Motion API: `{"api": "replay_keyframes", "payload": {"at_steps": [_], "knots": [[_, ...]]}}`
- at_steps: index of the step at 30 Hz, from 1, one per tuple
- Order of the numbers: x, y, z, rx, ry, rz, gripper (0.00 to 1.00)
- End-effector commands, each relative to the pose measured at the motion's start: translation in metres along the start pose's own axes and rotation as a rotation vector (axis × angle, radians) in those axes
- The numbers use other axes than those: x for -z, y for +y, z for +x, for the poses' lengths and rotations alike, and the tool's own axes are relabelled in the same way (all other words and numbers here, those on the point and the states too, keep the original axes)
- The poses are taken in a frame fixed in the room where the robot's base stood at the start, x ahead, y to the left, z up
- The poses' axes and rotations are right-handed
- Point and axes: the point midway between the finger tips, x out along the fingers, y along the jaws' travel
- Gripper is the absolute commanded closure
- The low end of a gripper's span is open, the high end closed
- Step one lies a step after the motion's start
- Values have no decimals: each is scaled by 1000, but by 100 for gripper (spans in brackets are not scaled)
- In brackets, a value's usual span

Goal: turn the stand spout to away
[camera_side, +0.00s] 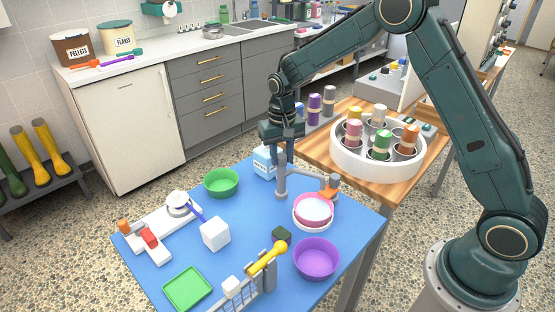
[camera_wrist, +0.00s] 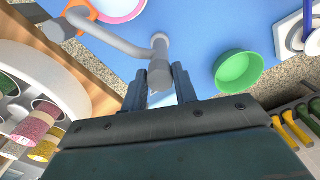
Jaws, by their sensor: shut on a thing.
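The grey stand spout (camera_side: 299,190) has an upright post and a side arm reaching right. My gripper (camera_side: 279,160) points down at the top of the post. In the wrist view, the post (camera_wrist: 160,70) stands between the two fingers of my gripper (camera_wrist: 161,86), which are shut on it. The side arm (camera_wrist: 110,37) runs to the upper left there. The exact finger contact is partly hidden in the side view.
A white carton (camera_side: 263,165) stands close behind the post. A green bowl (camera_side: 221,182) is to the left and a purple bowl (camera_side: 316,259) nearer the front. A white round holder (camera_side: 345,165) with several rolls stands at right.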

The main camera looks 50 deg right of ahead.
Motion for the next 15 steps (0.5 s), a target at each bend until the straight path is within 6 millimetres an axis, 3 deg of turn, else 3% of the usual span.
{"api": "replay_keyframes", "payload": {"at_steps": [15], "knots": [[0, 0, 0, 0, 1, -489, 100]]}}
